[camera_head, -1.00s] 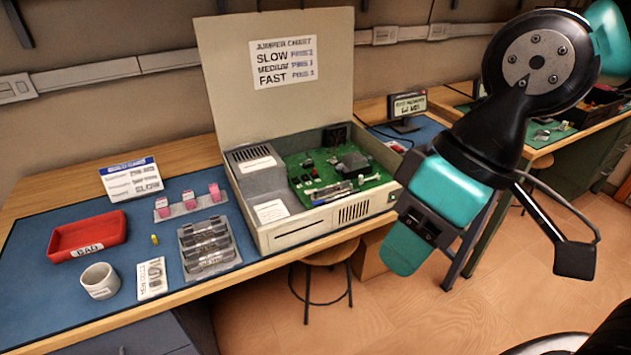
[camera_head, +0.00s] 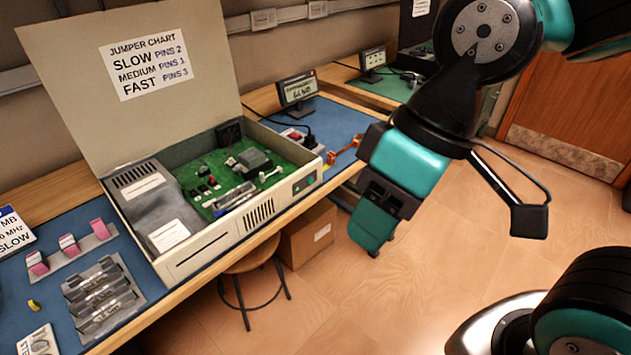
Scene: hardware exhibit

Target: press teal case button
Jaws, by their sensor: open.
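The open beige computer case (camera_head: 215,250) stands on the blue bench mat with its lid raised. A small teal-green button area (camera_head: 303,184) shows at the right end of its front face; its details are too small to tell. My gripper (camera_head: 372,228), black and teal, is open and empty. It hangs in the picture to the right of the case and a little lower than the button area, apart from both. The button is not covered by my arm.
A green circuit board (camera_head: 205,175) lies inside the case. A small display (camera_head: 297,90) and a red switch box (camera_head: 299,138) stand behind it, with orange parts (camera_head: 345,150) near the bench edge. A stool (camera_head: 245,270) and a cardboard box (camera_head: 310,235) are below. Open floor lies right.

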